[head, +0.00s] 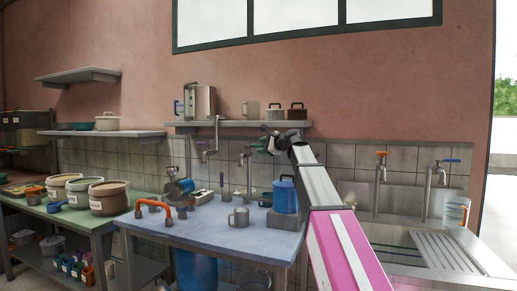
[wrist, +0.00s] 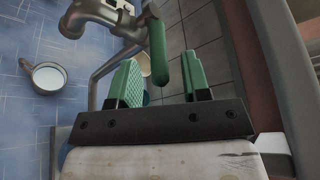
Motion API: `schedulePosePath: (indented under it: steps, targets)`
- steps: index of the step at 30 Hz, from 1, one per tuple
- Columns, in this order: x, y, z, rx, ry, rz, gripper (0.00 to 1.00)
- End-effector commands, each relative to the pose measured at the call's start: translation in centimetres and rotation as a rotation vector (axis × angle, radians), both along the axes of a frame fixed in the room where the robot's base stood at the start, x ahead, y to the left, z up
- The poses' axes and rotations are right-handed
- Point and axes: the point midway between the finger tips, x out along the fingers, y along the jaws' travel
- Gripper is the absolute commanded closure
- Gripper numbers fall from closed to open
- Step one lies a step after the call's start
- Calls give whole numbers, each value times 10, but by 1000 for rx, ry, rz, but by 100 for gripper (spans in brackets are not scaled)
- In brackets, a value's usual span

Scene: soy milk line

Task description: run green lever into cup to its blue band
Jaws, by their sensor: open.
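The green lever (wrist: 157,50) hangs from the metal tap (wrist: 98,12) in the wrist view. My gripper (wrist: 160,82) is open, with one green finger on each side of the lever in the picture. I cannot tell whether either finger touches it. In the head view my gripper (head: 268,142) is up by the tap (head: 248,172), and the lever is not clear there. A grey cup (head: 239,217) stands upright on the blue table. The cup (wrist: 48,76) also shows from above in the wrist view, with a pale inside. I cannot make out its blue band or any level.
The blue table (head: 200,228) also holds a blue container (head: 285,196) and an orange-handled pipe (head: 166,209). A wall shelf (head: 240,124) with pots is just above my gripper. A sink (head: 400,246) with two taps lies to the right.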

Motion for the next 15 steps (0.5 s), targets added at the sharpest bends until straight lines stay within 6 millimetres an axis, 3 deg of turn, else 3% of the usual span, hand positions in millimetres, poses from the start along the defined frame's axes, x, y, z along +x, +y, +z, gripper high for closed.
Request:
schedulePosePath:
  steps: [6,15]
  targets:
    - [17,17,-5,0,0,0,57]
    - [20,22,-6,1,-1,-1,57]
